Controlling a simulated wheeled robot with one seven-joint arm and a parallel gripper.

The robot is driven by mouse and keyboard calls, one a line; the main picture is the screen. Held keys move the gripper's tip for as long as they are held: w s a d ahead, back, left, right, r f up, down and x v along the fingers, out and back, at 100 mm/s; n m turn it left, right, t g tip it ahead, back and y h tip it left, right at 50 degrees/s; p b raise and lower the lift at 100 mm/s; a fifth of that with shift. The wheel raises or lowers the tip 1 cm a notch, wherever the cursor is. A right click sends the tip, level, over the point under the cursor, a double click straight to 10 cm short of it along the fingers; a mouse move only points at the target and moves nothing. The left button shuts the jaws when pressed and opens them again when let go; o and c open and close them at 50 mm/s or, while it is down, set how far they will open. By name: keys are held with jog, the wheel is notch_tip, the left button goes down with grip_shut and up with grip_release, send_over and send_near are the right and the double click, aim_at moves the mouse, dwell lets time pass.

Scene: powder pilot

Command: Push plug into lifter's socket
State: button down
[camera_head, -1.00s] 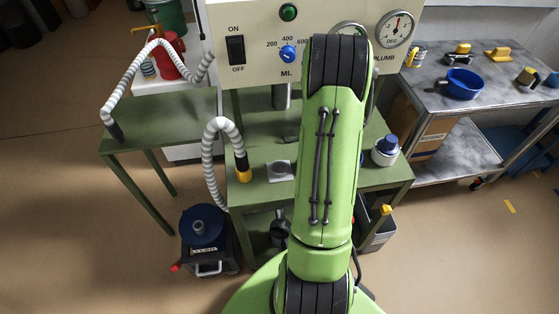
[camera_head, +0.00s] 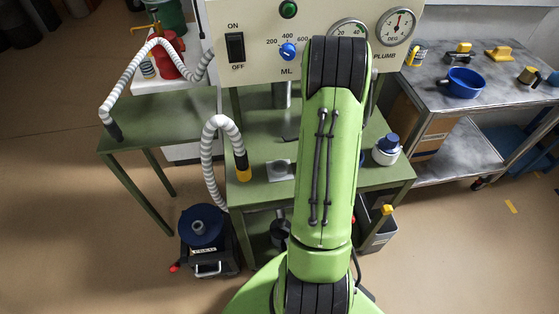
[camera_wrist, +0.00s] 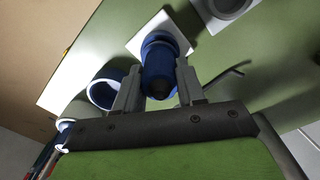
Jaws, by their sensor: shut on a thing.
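In the wrist view my gripper (camera_wrist: 158,78) is shut on a dark blue, round plug (camera_wrist: 157,62), with a grey finger on each side. The plug's far end is at a white square plate (camera_wrist: 178,29) on the green surface. I take this plate to be the socket, but its opening is hidden behind the plug, so I cannot tell how deep the plug sits. In the head view my green arm hides the gripper and plug.
In the wrist view a blue-and-white ring or cup (camera_wrist: 93,93) is close left of my gripper, and a second square plate (camera_wrist: 205,17) is at upper right.

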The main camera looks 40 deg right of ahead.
jog(key=shift+f+b, duration=0.5)
jog(key=shift+f, duration=0.25)
jog(key=c, duration=0.6)
grip_release()
jog(key=shift+c, duration=1.3)
jog(key=shift+r, duration=0.1)
notch_tip(320, 180, up, 7)
jog(key=p, duration=0.5)
jog(key=shift+r+p, duration=0.1)
jog(key=shift+p, duration=0.25)
